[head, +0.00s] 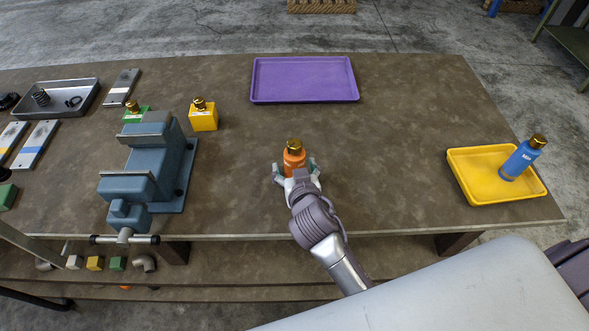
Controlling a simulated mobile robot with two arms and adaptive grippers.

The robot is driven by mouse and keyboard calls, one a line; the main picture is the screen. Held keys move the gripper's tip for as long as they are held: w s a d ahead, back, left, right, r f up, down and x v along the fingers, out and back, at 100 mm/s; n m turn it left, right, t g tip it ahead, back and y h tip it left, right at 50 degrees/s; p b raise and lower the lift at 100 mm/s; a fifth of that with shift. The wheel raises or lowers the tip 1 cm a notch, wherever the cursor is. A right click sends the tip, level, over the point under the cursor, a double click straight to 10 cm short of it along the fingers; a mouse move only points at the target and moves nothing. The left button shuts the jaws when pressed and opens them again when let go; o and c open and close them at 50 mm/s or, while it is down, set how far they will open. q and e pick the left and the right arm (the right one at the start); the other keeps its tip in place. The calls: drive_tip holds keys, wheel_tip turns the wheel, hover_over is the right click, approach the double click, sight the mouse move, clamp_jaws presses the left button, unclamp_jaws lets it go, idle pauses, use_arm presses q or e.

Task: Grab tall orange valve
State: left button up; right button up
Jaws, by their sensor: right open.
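The tall orange valve (293,158) stands upright on the table near its front middle, with a gold cap on top. My right gripper (296,171) is open, with one finger to the left and one to the right of the valve's lower body. The gripper hides the base of the valve, and I cannot tell whether the fingers touch it. My left gripper is not in the head view.
A purple tray (304,98) lies empty at the back. A yellow tray (519,197) holds a blue valve (523,158) at the right. A blue vise (150,170) stands left, near a yellow block (204,119). The table (400,140) is clear around the orange valve.

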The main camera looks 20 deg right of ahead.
drive_tip(key=shift+s+r, duration=0.1)
drive_tip(key=shift+s, duration=0.05)
drive_tip(key=shift+c, duration=0.2)
drive_tip(key=c, duration=0.3)
clamp_jaws()
drive_tip(key=shift+r, duration=0.1)
drive_tip(key=shift+r, duration=0.1)
